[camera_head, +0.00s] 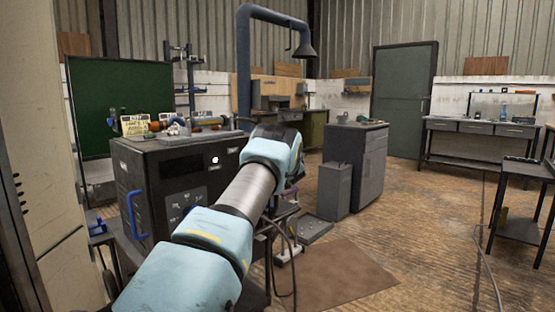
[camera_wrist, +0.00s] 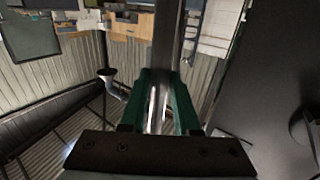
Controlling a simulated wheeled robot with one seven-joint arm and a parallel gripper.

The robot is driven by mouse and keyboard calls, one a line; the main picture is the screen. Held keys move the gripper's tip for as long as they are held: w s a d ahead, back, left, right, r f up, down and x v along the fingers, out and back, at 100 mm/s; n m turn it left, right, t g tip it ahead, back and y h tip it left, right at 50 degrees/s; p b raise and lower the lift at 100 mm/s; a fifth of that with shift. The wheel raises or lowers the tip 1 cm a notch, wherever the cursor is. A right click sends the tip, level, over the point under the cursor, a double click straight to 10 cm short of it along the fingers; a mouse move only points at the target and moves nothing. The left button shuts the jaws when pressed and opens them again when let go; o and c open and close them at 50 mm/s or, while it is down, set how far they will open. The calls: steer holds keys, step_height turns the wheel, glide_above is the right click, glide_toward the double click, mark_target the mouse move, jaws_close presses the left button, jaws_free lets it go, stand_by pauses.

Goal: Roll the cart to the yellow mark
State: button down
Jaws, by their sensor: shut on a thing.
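A dark box-shaped unit (camera_head: 185,185) with a blue handle (camera_head: 137,215) stands left of my arm in the head view. It looks like the cart, but I cannot tell for sure. In the wrist view, my gripper (camera_wrist: 166,78) has green fingers on either side of a long grey bar (camera_wrist: 168,35) and is shut on it. Whether that bar belongs to the cart cannot be told. In the head view, my gripper is hidden behind my own arm. I see no yellow floor mark in either view.
Cluttered items and a yellowish note (camera_head: 135,125) lie on the dark unit. A grey cabinet (camera_head: 355,155) stands beyond my arm, and a brown mat (camera_head: 335,275) lies on the floor. A dark table (camera_head: 525,190) is at the right. Open wooden floor (camera_head: 425,220) lies between; a cable crosses it.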

steer(key=shift+s+d+r, duration=0.1)
steer(key=shift+s+d, duration=0.05)
steer(key=shift+d, duration=0.45)
steer(key=c, duration=0.8)
jaws_free()
steer(key=shift+d, duration=0.1)
steer(key=shift+c, duration=0.2)
steer(key=shift+o, duration=0.9)
steer(key=s+d+b, duration=0.1)
steer(key=s, duration=0.9)
steer(key=shift+s+d, duration=0.25)
steer(key=shift+d, duration=0.05)
